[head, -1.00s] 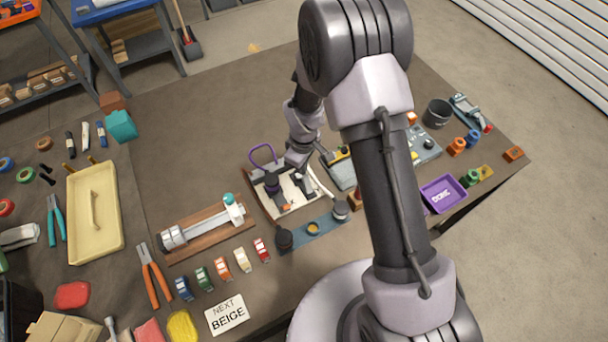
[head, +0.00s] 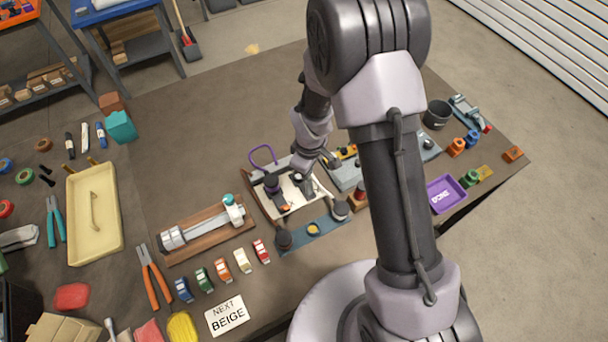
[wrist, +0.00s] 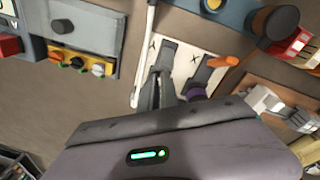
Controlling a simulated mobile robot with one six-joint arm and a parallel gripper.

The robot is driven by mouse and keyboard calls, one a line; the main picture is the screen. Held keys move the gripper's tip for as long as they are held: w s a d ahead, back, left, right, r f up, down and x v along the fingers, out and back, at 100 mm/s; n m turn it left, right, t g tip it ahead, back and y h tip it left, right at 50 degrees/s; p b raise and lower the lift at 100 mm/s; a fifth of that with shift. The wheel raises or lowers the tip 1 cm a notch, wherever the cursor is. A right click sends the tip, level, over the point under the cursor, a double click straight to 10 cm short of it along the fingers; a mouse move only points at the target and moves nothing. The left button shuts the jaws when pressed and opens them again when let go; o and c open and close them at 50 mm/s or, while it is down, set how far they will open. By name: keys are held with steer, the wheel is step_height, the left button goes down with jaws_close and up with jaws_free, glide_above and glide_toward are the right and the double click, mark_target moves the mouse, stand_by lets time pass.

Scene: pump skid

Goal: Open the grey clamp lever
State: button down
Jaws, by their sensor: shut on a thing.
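My gripper (wrist: 164,82) is shut on a dark grey part that looks like the grey clamp lever (wrist: 168,55), over a white board (wrist: 186,68) with black X marks. In the head view my gripper (head: 304,174) is low over the same white board (head: 291,206). My wrist hides most of the clamp there, and the exact grip is hard to make out.
A pale rod (wrist: 145,50) runs close beside the jaws. A grey panel with coloured knobs (wrist: 77,48) stands near. Bare table lies behind the board.

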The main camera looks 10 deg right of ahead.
steer(key=shift+g, duration=0.6)
steer(key=s+f, duration=0.1)
steer(key=s, duration=0.1)
steer(key=s+d+f, duration=0.1)
steer(key=s, duration=0.1)
steer(key=s+d+f, duration=0.1)
steer(key=s, duration=0.1)
steer(key=shift+s, duration=0.35)
steer(key=shift+w+r+p, duration=0.2)
steer(key=shift+p, duration=0.1)
step_height(320, 180, up, 5)
steer(key=w+p, duration=0.2)
steer(key=p, duration=0.2)
steer(key=shift+w+a+r, duration=0.15)
steer(key=shift+w+a, duration=0.25)
steer(key=shift+a, duration=0.05)
